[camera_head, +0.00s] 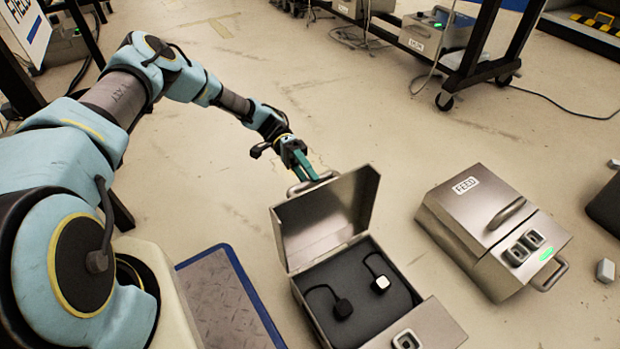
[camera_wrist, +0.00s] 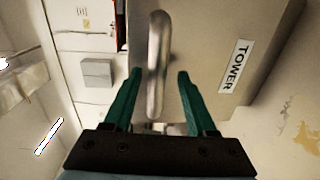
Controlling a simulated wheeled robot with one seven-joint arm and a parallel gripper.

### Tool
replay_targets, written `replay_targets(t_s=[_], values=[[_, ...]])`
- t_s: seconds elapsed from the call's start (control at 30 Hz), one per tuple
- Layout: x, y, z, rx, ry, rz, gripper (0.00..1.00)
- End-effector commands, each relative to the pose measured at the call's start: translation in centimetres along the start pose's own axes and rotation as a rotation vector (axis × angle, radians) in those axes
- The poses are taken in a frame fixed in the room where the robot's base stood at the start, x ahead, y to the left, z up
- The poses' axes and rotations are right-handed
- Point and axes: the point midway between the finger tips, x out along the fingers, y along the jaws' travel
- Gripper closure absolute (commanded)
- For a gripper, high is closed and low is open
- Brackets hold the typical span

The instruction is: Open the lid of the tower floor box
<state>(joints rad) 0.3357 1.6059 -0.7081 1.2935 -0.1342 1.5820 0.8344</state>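The tower floor box is the metal box with its lid (camera_head: 328,217) raised steeply, hinged on the far side of its body (camera_head: 433,322). Its dark padded inside shows a black block and a white-topped block, each with a cable. The lid's outer face (camera_wrist: 205,45) carries the TOWER label (camera_wrist: 235,66) in the wrist view. My gripper (camera_head: 304,171) is behind the lid's upper edge at the lid handle (camera_head: 313,183). In the wrist view my gripper (camera_wrist: 158,82) is open, with green fingers on either side of the handle (camera_wrist: 157,60) and gaps visible beside it.
A closed FEED box (camera_head: 470,222) with a green light stands to the right. A blue-edged metal plate (camera_head: 225,300) lies left of the tower box. A wheeled rack (camera_head: 480,70) stands behind, with cables on the floor. The floor behind the lid is mostly clear.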

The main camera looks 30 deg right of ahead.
Motion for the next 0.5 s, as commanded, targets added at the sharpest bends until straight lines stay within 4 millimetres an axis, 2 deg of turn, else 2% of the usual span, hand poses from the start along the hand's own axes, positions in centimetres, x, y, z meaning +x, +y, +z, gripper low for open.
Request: replay_targets(t_s=[0.27,0.5], values=[[-1.0,0.2,-0.1,0.002,0.003,-0.001,0.43],[-5.0,0.1,-0.1,0.001,0.004,-0.002,0.43]])
